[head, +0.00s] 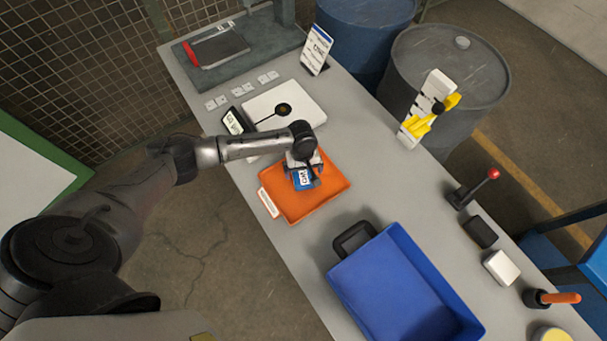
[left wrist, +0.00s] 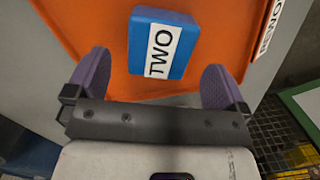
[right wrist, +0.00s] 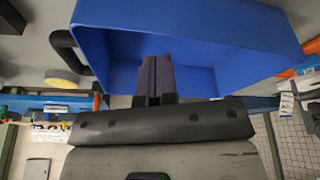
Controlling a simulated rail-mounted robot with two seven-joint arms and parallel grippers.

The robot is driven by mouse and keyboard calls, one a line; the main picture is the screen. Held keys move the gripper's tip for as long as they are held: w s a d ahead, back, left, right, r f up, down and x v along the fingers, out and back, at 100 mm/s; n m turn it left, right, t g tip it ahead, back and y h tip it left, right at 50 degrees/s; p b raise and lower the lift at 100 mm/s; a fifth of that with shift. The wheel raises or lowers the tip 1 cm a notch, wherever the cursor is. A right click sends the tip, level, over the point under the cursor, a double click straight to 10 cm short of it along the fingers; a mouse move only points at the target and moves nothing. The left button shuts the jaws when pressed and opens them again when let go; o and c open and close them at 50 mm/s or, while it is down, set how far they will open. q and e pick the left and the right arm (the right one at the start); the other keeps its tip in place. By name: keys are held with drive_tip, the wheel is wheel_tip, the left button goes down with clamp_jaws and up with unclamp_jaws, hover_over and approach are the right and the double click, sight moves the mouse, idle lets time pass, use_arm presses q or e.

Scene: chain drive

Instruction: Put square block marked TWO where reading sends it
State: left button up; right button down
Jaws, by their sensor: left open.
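The blue square block (head: 302,179), with a white label, sits in the orange tray (head: 330,187). In the left wrist view the block (left wrist: 184,58) reads TWO and lies between the spread purple fingers. My left gripper (head: 303,166) is open above the block, not closed on it. The orange tray has a white label on its side, partly read as "REWO" in the left wrist view. My right gripper (right wrist: 155,80) is shut and empty, with the blue bin (right wrist: 215,40) in front of it. A white device (head: 300,98) with a small dark display (head: 233,122) stands behind the tray; its text is unclear.
The blue bin (head: 365,278) stands nearer on the table. A white card with a blue header (head: 316,48) stands at the back. A red-knobbed lever (head: 477,187), dark block (head: 480,232) and white block (head: 501,267) line the right side. Drums stand beyond the table.

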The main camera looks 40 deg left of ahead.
sight(303, 172)
use_arm(q)
wheel_tip(303, 172, up, 8)
drive_tip(key=f, duration=0.1)
drive_tip(key=s+d+f+m+t+h, duration=0.1)
drive_tip(key=s+d+f+m+t, duration=0.1)
drive_tip(key=s+d+m, duration=0.85)
drive_tip(key=s+a+r+m+t+y, duration=0.1)
drive_tip(key=s+r, duration=0.1)
drive_tip(key=s, duration=0.5)
drive_tip(key=s+a+r+m+t+y, duration=0.1)
drive_tip(key=s+r, duration=0.2)
drive_tip(key=s, duration=0.5)
drive_tip(key=shift+s+a+r+p, duration=0.15)
drive_tip(key=shift+a+p, duration=0.05)
drive_tip(key=shift+p, duration=0.15)
wheel_tip(303, 172, up, 19)
drive_tip(key=p, duration=1.8)
drive_tip(key=shift+p, duration=0.4)
